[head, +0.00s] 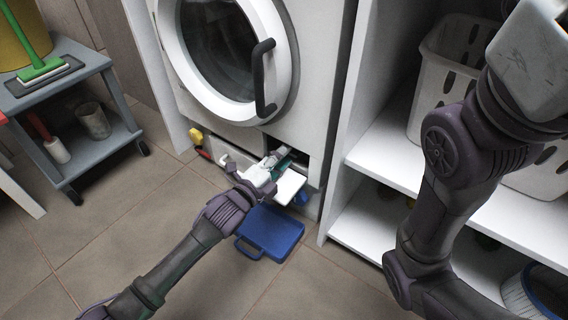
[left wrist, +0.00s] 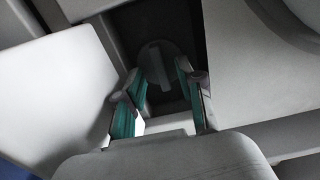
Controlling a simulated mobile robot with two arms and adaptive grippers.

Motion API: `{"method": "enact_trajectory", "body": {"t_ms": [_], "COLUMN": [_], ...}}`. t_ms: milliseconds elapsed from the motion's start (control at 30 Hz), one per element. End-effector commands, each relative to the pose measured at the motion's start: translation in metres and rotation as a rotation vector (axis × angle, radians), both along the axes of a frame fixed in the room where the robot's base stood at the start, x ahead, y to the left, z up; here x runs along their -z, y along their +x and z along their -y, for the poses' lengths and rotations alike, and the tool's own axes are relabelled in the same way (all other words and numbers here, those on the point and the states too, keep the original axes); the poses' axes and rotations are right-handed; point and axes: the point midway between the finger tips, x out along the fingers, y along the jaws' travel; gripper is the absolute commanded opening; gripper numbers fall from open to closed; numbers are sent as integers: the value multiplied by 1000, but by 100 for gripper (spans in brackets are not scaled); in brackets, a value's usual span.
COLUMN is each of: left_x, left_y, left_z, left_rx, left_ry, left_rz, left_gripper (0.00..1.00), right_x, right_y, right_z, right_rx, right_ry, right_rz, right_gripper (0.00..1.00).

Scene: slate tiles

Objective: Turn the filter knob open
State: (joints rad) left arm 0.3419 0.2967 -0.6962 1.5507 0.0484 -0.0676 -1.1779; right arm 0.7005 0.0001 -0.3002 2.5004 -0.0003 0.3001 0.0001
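The filter knob (left wrist: 155,68) shows in the left wrist view as a dark round disc with a grey raised bar, inside a dark opening low on the front of the white washing machine (head: 225,132). My left gripper (head: 281,155) is at this opening in the head view, and its arm hides much of it. In the left wrist view its teal-padded fingers (left wrist: 163,78) are open, one on each side of the knob, with nothing held. I cannot tell whether they touch it. An open white flap (head: 290,186) sticks out beside the gripper. My right gripper is out of view.
White shelves (head: 385,150) with a laundry basket (head: 438,75) stand at the right, near my right arm. A grey cart (head: 90,85) stands at the left. The floor at lower left is clear.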

Motion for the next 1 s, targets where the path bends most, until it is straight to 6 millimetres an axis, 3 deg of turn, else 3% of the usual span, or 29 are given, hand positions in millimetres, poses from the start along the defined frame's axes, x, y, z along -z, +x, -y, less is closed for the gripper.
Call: {"method": "enact_trajectory", "body": {"t_ms": [367,600,1000], "left_x": [-1,0,-2], "left_y": [6,6,6], "left_z": [5,4,4], "left_rx": [1,1,0], "left_ry": [1,1,-20], "left_rz": [1,1,-17], "left_gripper": [38,1,0], "right_x": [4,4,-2], "right_y": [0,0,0], "right_z": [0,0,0], "right_rx": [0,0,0], "right_ry": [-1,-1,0], "right_rz": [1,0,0], "right_gripper": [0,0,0]}}
